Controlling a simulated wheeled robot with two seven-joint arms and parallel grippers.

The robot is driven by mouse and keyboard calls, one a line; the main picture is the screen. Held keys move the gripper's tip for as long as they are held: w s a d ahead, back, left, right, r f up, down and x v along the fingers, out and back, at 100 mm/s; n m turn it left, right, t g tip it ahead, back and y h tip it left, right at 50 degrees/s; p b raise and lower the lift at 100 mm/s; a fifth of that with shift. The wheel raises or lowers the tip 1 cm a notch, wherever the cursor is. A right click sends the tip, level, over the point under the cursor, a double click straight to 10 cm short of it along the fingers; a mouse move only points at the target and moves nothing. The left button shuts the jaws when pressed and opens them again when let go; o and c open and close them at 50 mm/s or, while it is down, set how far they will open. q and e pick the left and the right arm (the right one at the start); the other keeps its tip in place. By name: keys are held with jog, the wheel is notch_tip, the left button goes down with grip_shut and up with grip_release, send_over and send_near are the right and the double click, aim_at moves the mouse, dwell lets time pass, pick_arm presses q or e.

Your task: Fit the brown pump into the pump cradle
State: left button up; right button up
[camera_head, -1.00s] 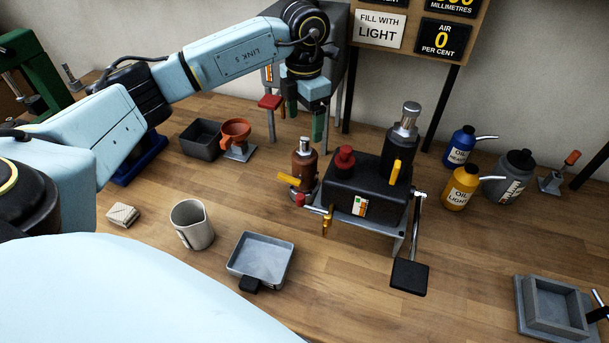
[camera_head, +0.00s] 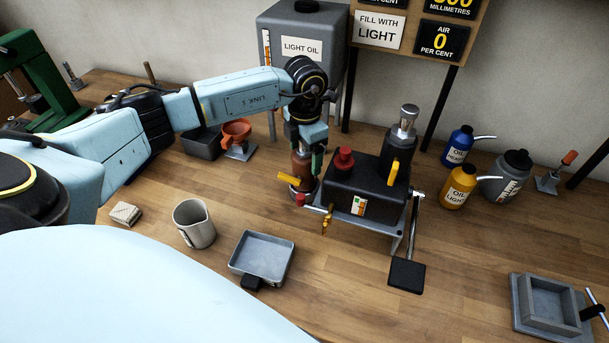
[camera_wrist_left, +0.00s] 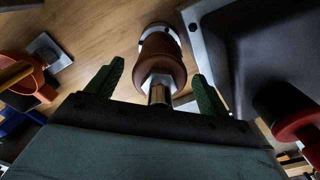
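The brown pump (camera_head: 303,172) stands upright left of the black reservoir unit (camera_head: 362,187), its foot in or on a small round base. In the left wrist view the brown pump (camera_wrist_left: 162,58) shows its silver top end between my green fingertips. My left gripper (camera_head: 304,160) is above and around the pump's top, pointing down. Its fingers (camera_wrist_left: 157,88) are spread, with a gap on both sides of the pump. A grey block with a square recess (camera_head: 519,312) lies at the lower right; I cannot tell which thing is the pump cradle. My right gripper is not in view.
A yellow lever (camera_head: 291,180) and a red knob (camera_head: 344,158) are close to the pump. A black pump (camera_head: 401,140) rises from the unit. An orange funnel (camera_head: 236,130), jug (camera_head: 194,223) and tray (camera_head: 262,257) stand left and in front.

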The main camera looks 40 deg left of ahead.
pick_arm(q)
grip_shut()
jog(key=shift+w+r, duration=0.1)
jog(key=shift+w, duration=0.05)
dwell(0.4)
jog(key=shift+r, duration=0.15)
